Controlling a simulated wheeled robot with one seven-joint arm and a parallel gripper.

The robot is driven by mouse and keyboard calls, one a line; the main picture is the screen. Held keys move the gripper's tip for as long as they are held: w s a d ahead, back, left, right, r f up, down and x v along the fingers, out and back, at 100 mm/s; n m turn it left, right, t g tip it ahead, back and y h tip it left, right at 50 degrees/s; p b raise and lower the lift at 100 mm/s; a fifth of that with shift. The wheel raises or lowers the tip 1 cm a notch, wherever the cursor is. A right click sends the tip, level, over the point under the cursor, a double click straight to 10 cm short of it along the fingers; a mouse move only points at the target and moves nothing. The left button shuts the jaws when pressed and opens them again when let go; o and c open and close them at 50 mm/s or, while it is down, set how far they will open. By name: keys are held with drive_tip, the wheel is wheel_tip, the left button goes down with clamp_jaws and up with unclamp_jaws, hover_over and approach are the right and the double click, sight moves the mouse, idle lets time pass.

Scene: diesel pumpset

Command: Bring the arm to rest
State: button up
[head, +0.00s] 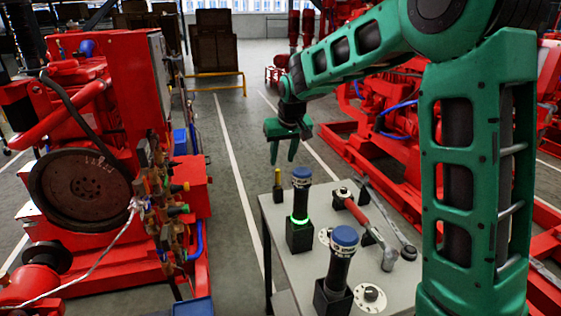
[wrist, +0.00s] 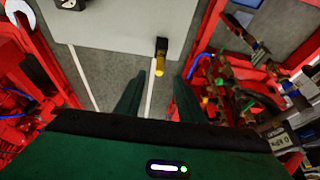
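My green arm reaches out from the right of the head view and bends down over the far end of the bench. My gripper (head: 284,155) points downward beyond the bench's far edge, above the floor. Its two green fingers are apart with nothing between them. In the wrist view my gripper (wrist: 157,92) also shows a clear gap between its fingers, with grey floor and a white line behind. A small yellow and black piece (head: 277,184) stands at the bench's far left corner, below the gripper. It also shows in the wrist view (wrist: 160,62).
The grey bench (head: 265,208) carries two blue-capped cylinders (head: 301,203) (head: 338,270) in black holders, the farther ringed in green light. A red-handled hammer (head: 358,213), a wrench (head: 392,222) and a dial (head: 371,294) lie there. Red machinery (head: 110,100) flanks the open, white-lined aisle.

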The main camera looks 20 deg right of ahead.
drive_tip(key=s+d+r+m+g+h, duration=0.1)
drive_tip(key=s+d+r+m, duration=0.1)
drive_tip(key=s+d, duration=0.9)
drive_tip(key=s+d+f+m+g, duration=0.1)
drive_tip(key=s+d, duration=0.1)
drive_tip(key=s, duration=0.9)
drive_tip(key=s+d+f+m+g, duration=0.1)
drive_tip(key=s+d+f+m, duration=0.1)
drive_tip(key=s, duration=0.9)
drive_tip(key=s+d+f+m+g+y, duration=0.1)
drive_tip(key=s+d, duration=0.1)
drive_tip(key=s, duration=1)
drive_tip(key=shift+d+f+m+g, duration=0.15)
drive_tip(key=shift+m+g, duration=0.15)
drive_tip(key=shift+c, duration=0.5)
drive_tip(key=shift+s, duration=0.15)
